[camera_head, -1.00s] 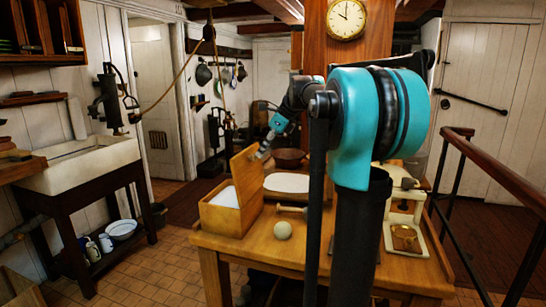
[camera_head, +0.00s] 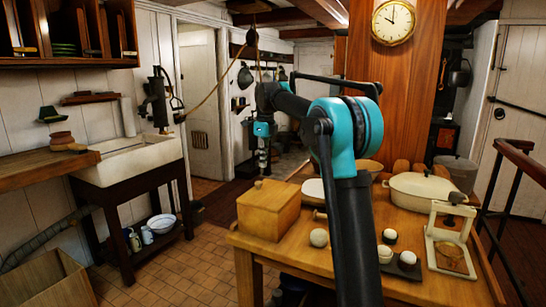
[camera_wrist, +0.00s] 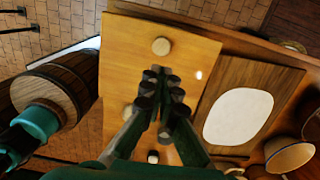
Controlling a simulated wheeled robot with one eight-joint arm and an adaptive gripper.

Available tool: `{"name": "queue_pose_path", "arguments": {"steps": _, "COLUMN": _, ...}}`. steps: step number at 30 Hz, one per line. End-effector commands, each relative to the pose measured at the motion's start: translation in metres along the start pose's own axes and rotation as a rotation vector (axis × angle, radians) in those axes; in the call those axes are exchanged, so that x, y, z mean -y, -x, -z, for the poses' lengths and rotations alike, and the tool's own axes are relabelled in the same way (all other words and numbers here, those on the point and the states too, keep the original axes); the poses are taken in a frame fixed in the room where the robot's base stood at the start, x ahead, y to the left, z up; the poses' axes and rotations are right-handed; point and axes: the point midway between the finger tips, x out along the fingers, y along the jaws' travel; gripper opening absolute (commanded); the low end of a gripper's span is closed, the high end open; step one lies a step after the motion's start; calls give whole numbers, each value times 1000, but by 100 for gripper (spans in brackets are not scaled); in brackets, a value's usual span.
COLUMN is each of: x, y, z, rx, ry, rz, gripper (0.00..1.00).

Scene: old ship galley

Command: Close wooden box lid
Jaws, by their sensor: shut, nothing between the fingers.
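The wooden box (camera_head: 268,217) stands at the left end of the table, with its lid (camera_head: 275,192) lying flat on top and looking closed. A small round knob (camera_head: 258,184) sits on the lid. In the wrist view the lid (camera_wrist: 190,45) fills the middle, with a pale knob (camera_wrist: 161,46) just beyond the fingertips. My gripper (camera_head: 264,170) is above the lid, pointing down, and looks clear of it. In the wrist view my gripper (camera_wrist: 160,76) has its dark fingers together and empty. The inside of the box is hidden.
The table (camera_head: 410,287) also carries a white oval dish (camera_wrist: 238,117), a lidded pot (camera_head: 420,192), a white press (camera_head: 450,240) and small round items. A sink (camera_head: 128,160) stands left, with open floor between. A railing (camera_head: 520,160) is at the right.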

Motion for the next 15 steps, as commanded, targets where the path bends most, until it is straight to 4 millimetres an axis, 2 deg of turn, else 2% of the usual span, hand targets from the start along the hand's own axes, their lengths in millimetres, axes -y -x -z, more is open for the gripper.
{"name": "queue_pose_path", "arguments": {"steps": 6, "x": 1, "y": -28, "z": -22, "rx": 1, "ry": 1, "rz": 0, "gripper": 0}}
{"name": "queue_pose_path", "arguments": {"steps": 15, "x": 2, "y": -58, "z": -37, "rx": 1, "ry": -1, "rz": 0, "gripper": 0}}
